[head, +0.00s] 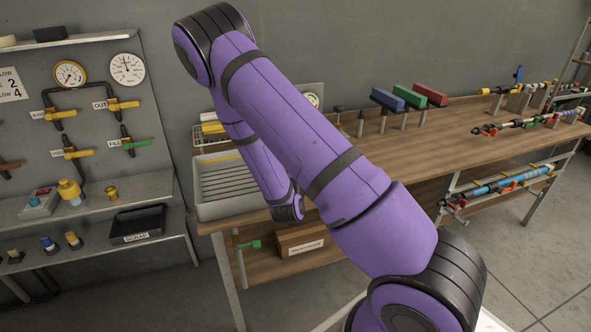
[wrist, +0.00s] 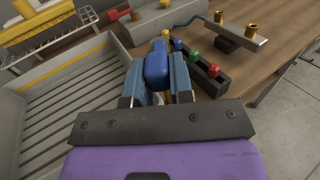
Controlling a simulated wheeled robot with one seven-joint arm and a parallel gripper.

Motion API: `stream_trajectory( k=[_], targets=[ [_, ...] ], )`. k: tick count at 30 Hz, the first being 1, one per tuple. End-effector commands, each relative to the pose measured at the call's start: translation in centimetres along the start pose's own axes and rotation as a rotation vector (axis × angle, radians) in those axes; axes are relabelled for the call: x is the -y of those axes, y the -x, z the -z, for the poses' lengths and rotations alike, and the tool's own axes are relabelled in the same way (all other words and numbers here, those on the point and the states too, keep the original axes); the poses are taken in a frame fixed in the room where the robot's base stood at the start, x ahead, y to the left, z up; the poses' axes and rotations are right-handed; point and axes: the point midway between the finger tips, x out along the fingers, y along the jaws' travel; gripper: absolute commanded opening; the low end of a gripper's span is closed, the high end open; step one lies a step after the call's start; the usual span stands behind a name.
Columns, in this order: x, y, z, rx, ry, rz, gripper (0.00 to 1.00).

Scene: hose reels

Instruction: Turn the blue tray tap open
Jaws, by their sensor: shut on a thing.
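The blue tray tap (wrist: 157,70) shows in the wrist view as a rounded blue handle between my fingers. My gripper (wrist: 158,78) is shut on it, with one blue-grey finger on each side. The tap's lower body is hidden behind the handle and the gripper. The pale grey tray (wrist: 112,52) with a ribbed floor lies just left of the gripper. In the head view the tray (head: 206,208) sits on the bench's left end, and my purple arm hides the tap and fingertips.
A dark strip with yellow, blue, green and red knobs (wrist: 208,72) stands close right of the gripper. A grey block with brass fittings (wrist: 235,36) is beyond. The wooden bench (head: 440,135) has clear room mid-right. A green-handled tap (head: 250,245) is below the bench edge.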

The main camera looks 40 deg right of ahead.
Motion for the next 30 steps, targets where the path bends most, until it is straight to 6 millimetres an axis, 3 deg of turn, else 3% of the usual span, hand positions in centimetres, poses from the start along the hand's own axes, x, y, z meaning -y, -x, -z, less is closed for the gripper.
stream_trajectory(
  k=[12, 30],
  targets=[
    [1.17, -0.14, 0.03, 0.0, 0.001, -0.214, 0.0],
    [1.29, -0.22, -0.04, 0.003, 0.001, -0.254, 0.0]
  ],
)
